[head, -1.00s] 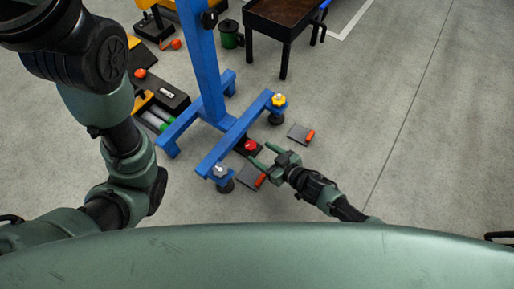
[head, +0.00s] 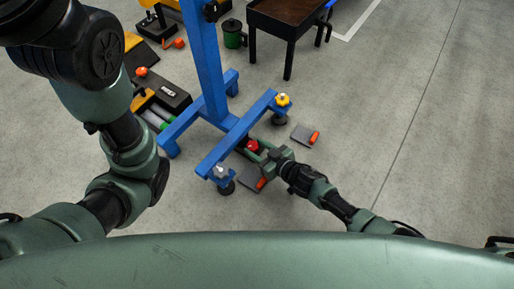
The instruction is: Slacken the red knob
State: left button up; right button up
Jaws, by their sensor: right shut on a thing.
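The red knob (head: 252,145) sits at the middle of the blue stand's (head: 213,157) front foot beam, low near the floor. The arm reaches in from the lower right. My left arm shows along the left side of the head view, but its gripper is not visible.
A yellow knob (head: 282,100) and a grey knob (head: 220,170) sit at the beam's two ends. Two grey plates with orange-red parts lie on the floor, one at the right (head: 303,136) and one by my right gripper (head: 250,181). Floor at right is clear.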

jog(key=shift+w+g, duration=0.1)
jog(key=shift+g, duration=0.2)
jog(key=shift+w+d+n+g+y+p, duration=0.2)
jog(key=shift+n+g+y+p, duration=0.25)
jog(key=shift+n+g+y, duration=0.4)
jog(key=shift+w+d+n+g+y+b, duration=0.15)
jog(key=shift+n+g+y+b, duration=0.3)
jog(key=shift+n, duration=0.5)
jog(key=shift+f+n+g, duration=0.15)
jog(key=shift+n+g, duration=0.25)
jog(key=shift+g, duration=0.2)
jog(key=n+g+b, duration=0.1)
jog(key=g+b, duration=0.1)
jog(key=n+g+y+b, duration=0.1)
jog(key=n+g+b, duration=0.1)
jog(key=b, duration=0.1)
jog(key=shift+w+f+n, duration=0.15)
jog(key=shift+w+n, duration=0.15)
jog(key=shift+w, duration=0.05)
jog(key=shift+r+n+g+y+b, duration=0.25)
jog(key=shift+n+g+b, duration=0.4)
jog(key=shift+b, duration=0.35)
jog(key=o, duration=1.3)
